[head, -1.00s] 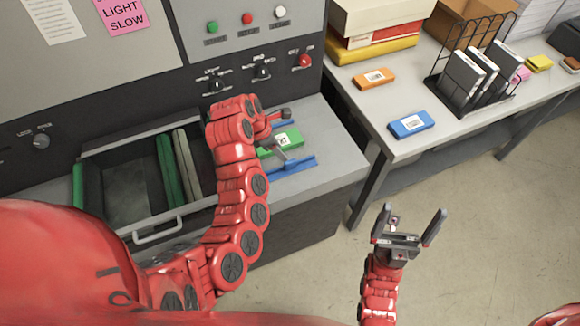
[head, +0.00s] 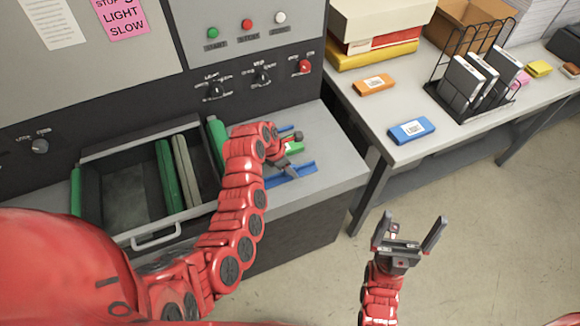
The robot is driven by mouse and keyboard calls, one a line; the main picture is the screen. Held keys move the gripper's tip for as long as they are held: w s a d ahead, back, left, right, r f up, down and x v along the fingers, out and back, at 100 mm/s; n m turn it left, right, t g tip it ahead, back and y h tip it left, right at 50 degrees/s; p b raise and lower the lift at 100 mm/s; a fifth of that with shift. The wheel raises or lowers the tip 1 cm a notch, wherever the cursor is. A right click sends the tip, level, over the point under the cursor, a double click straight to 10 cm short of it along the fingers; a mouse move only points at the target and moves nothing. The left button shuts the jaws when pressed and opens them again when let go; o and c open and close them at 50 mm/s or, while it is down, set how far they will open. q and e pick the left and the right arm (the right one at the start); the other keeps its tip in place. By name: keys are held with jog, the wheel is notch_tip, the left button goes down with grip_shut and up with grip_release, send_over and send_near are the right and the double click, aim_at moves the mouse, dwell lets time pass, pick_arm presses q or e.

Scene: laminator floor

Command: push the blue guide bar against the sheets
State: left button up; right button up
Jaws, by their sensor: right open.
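A blue guide bar (head: 303,169) lies on the grey machine ledge, in front of a green piece with a white label (head: 293,148). A second blue bar (head: 286,128) shows behind the green piece. My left gripper (head: 292,156) is over this spot with its fingers spread, one tip by the front blue bar and the other over the green piece. I cannot tell whether it touches the bar. Part of the bar and the green piece are hidden by my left gripper. My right gripper (head: 408,234) is open and empty above the floor.
An open drawer (head: 152,238) with green and grey rolls is at the left. Knobs and buttons line the panel (head: 262,76) behind. The side table (head: 400,151) holds an orange box (head: 373,84), a blue box (head: 411,130) and a black rack (head: 470,105). Floor between is clear.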

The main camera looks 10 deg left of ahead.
pick_arm(q)
grip_shut()
jog(key=shift+s+d+f, duration=0.1)
jog(key=shift+f, duration=0.05)
dwell(1.1)
